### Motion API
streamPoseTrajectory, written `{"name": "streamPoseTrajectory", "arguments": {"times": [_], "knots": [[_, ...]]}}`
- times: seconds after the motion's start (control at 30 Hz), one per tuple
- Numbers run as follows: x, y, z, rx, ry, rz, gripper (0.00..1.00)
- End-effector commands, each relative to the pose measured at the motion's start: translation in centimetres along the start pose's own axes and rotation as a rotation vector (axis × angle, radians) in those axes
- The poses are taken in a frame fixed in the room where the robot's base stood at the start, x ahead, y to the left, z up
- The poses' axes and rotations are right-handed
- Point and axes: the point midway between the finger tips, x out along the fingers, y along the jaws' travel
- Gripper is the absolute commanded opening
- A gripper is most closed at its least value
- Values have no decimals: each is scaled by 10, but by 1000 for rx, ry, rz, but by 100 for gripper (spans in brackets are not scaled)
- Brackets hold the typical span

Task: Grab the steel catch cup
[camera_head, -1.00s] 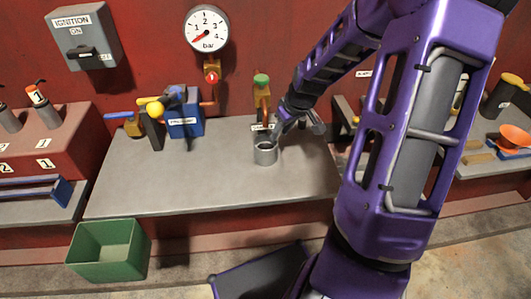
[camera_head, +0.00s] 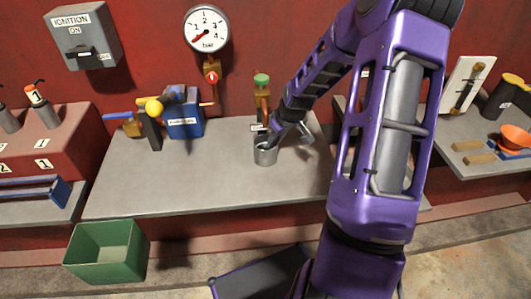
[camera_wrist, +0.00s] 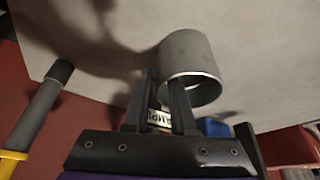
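The steel catch cup (camera_head: 265,156) is a small grey cylinder standing upright on the grey bench, below the green-topped valve. It also shows in the wrist view (camera_wrist: 187,58), its open rim towards my gripper. My gripper (camera_head: 273,143) is at the cup's upper right side in the head view. In the wrist view its two dark fingers (camera_wrist: 162,88) are apart, with a gap between them. One finger overlaps the cup's mouth and the other is beside its wall. I cannot tell whether either touches the cup.
A valve with a green top (camera_head: 262,82) stands close behind the cup. A green bin (camera_head: 105,252) is below the bench (camera_head: 190,190). The bench's front middle is clear.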

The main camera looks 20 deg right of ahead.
Motion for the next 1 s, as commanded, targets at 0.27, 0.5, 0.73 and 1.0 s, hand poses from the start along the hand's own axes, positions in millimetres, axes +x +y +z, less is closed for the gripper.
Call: {"name": "streamPoseTrajectory", "arguments": {"times": [0.27, 0.5, 0.73, 1.0], "knots": [[0, 0, 0, 0, 0, 0, 0], [0, 0, 0, 0, 0, 0, 0], [0, 0, 0, 0, 0, 0, 0], [0, 0, 0, 0, -1, -1, 0]]}}
